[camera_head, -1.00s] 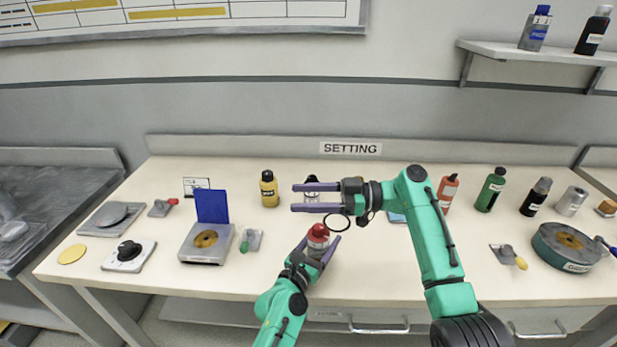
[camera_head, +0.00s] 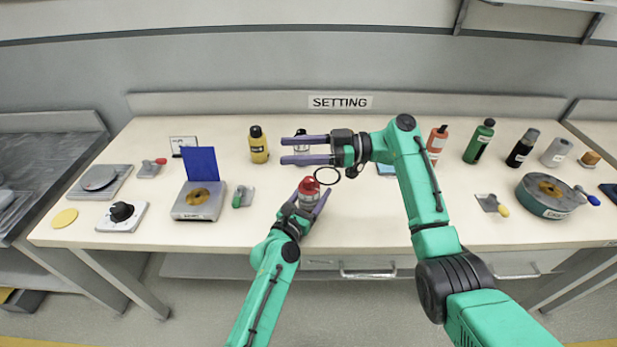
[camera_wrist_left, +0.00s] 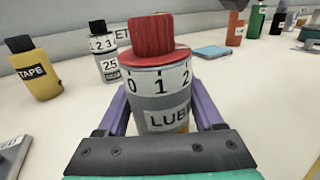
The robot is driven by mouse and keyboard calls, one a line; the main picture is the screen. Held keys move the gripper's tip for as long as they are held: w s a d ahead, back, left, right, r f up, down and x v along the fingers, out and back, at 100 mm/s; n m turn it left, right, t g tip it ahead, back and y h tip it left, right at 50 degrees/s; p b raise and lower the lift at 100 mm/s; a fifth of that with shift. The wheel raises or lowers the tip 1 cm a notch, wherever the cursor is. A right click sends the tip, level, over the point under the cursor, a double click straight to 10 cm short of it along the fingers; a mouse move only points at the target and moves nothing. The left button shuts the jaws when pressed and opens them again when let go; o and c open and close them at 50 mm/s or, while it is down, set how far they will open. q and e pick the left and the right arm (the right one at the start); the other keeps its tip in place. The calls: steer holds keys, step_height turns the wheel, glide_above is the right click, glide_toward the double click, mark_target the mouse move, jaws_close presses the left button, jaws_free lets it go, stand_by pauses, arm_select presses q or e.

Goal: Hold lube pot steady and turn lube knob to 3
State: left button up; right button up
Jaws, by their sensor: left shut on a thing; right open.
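The lube pot (camera_wrist_left: 160,95) is a grey cylinder with a "LUBE" label, a white band marked 0, 1, 2 and a red knob (camera_wrist_left: 152,38) on top. In the left wrist view the 1 faces the camera; no 3 shows. In the head view the red knob (camera_head: 309,187) stands upright near the table's front middle. My left gripper (camera_head: 308,201) is shut around the pot's body. My right gripper (camera_head: 287,150) is open and empty, with its fingers pointing left, behind and above the pot. A similar pot (camera_wrist_left: 106,60) with a black knob stands behind, partly hidden in the head view by my right gripper.
A yellow bottle (camera_head: 258,145) labelled "TAPE" stands back left of the pot. A device with a blue panel (camera_head: 200,163) and a dial box (camera_head: 122,215) lie further left. Several bottles, a green round container (camera_head: 545,205) and a scraper (camera_head: 492,204) are at right. The front middle right is clear.

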arm_select(q)
steer(key=o, duration=1.6)
steer(key=shift+c, duration=0.2)
steer(key=v, duration=1.2)
